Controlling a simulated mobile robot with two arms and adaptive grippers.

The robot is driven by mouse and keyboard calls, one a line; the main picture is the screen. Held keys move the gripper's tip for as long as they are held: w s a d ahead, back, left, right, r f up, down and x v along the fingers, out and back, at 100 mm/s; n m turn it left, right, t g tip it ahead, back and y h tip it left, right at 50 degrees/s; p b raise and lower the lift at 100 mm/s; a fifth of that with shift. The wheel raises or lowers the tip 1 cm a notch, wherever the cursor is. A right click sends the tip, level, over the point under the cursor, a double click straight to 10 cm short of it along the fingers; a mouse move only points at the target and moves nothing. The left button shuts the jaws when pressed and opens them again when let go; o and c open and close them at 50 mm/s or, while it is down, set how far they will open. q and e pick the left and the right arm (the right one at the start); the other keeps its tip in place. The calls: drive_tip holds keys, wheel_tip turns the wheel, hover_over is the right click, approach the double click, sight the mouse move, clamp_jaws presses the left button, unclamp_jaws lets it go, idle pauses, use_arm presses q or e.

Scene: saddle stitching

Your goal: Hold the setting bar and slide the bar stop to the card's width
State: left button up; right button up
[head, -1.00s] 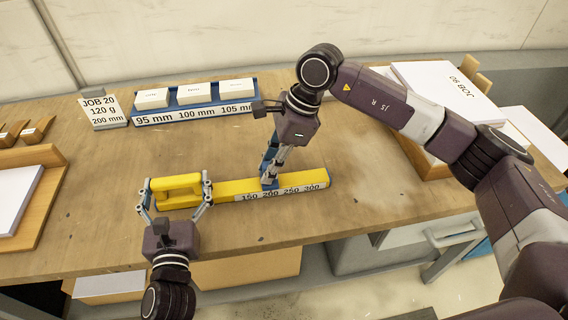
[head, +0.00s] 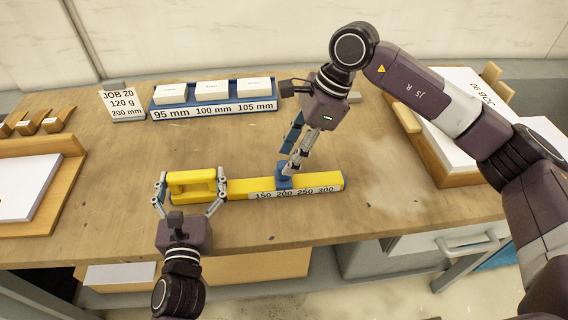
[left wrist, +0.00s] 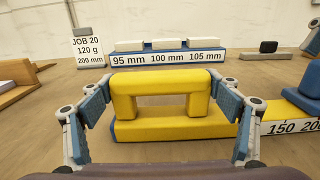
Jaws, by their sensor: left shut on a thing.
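The yellow setting bar (head: 240,188) lies near the table's front edge, with a raised handle at its left end and a 150 to 300 scale. My left gripper (head: 190,190) is shut on its handle end, one finger at each side; the handle also shows in the left wrist view (left wrist: 160,82). The blue bar stop (head: 283,182) sits on the bar near the 200 mark. My right gripper (head: 289,167) has its fingertips just above or at the stop; whether they grip it is unclear. The card (head: 124,105) reads JOB 20, 120 g, 200 mm.
A blue rack (head: 160,113) with white blocks, labelled 95, 100 and 105 mm, stands behind the bar. Wooden trays with paper stand at the left (head: 68,180) and right (head: 440,170). The table between bar and rack is clear.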

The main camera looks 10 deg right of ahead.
use_arm(q)
drive_tip(key=shift+a, duration=0.1)
use_arm(e)
drive_tip(key=v, duration=0.7)
drive_tip(key=shift+r, duration=0.3)
drive_tip(key=shift+d, duration=0.1)
